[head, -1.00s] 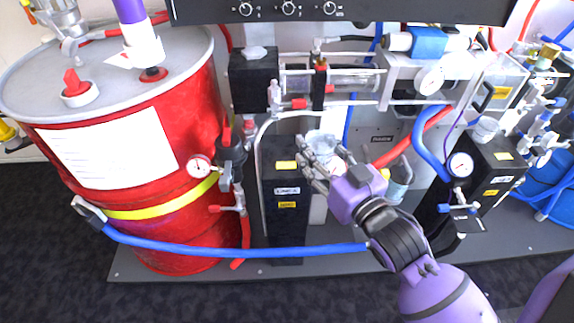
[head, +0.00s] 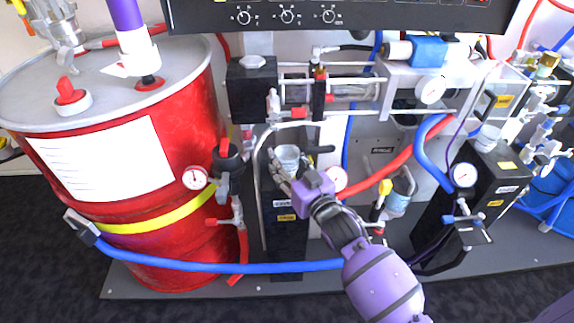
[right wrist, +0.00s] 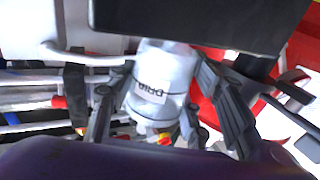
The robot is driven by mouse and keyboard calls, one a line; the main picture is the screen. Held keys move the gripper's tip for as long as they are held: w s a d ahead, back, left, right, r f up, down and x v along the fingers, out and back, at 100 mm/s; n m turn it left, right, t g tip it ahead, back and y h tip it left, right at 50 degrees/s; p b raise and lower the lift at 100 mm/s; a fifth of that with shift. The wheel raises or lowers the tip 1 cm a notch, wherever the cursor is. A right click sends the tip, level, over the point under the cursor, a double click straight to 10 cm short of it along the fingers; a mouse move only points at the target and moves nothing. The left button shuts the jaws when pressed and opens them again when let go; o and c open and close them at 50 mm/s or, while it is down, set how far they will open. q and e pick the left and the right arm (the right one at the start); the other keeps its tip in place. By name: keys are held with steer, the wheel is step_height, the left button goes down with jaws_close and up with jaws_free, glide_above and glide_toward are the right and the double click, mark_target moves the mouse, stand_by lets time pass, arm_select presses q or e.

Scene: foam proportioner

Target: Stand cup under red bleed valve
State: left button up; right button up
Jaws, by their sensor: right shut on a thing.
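A clear whitish cup (head: 287,153) is in the fingers of my right gripper (head: 281,172), in front of the black box by the drum. It looks about upright in the head view. The right wrist view shows the cup (right wrist: 163,78) with a dark-lettered label, a finger on each side of it. Several red-handled valves are near: one (head: 225,152) on the dark fitting left of the cup, one (head: 230,222) lower down. I cannot tell which is the bleed valve. The cup's underside is hidden. My left gripper is out of view.
A large red drum (head: 110,235) stands on the left. A blue hose (head: 200,266) crosses low in front. A bent grey pipe (head: 258,165) runs close to the cup's left. A horizontal clear cylinder (head: 352,91) sits above, and a gauge (head: 335,179) is right of my gripper.

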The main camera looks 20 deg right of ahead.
steer(key=shift+f, duration=0.55)
steer(key=shift+f, duration=0.15)
steer(key=o, duration=1)
steer(key=shift+o, duration=0.2)
steer(key=shift+s, duration=0.15)
steer(key=s+d, duration=0.1)
steer(key=s, duration=1)
steer(key=shift+s+d+p, duration=0.35)
steer(key=shift+d, duration=0.05)
